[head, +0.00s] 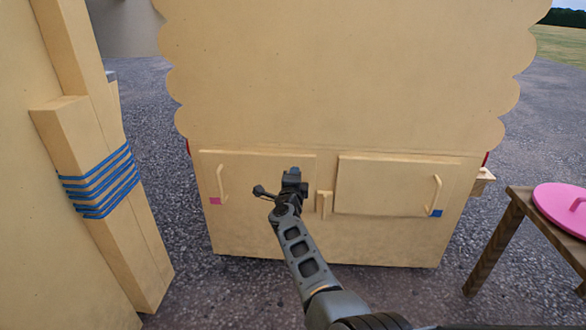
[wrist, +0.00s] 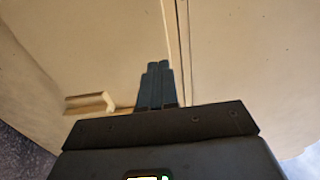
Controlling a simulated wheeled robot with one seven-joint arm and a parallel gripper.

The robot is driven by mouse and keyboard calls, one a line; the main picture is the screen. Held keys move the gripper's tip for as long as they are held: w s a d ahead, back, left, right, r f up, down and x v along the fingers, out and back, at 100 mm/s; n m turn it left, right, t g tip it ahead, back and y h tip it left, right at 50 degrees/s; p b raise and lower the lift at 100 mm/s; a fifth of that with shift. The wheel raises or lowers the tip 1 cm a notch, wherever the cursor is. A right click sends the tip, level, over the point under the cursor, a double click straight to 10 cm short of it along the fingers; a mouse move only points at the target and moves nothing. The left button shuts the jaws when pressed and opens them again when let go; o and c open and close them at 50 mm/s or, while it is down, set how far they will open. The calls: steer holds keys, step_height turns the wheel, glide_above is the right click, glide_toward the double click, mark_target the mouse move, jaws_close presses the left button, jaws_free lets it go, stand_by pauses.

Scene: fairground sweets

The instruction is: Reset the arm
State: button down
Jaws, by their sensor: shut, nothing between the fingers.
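My gripper (head: 292,172) is at the end of my arm, which reaches out in front of the cream-coloured stall body in the head view. In the wrist view the two dark fingers (wrist: 157,84) are together and nothing is between them. The gripper is over the area between the left cupboard door (head: 265,168) and the right cupboard door (head: 385,185). I cannot tell how far it is from the panel.
Both doors look closed and have upright handles. A small wooden block (head: 323,203) sticks out between them. A wooden post with blue cord (head: 102,180) stands left. A table (head: 508,238) with a pink round lid (head: 562,206) stands right. Gravel shows on both sides.

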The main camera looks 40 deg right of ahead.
steer(key=p+v, duration=0.3)
steer(key=v, duration=0.5)
steer(key=shift+a+p, duration=0.15)
steer(key=shift+p, duration=0.25)
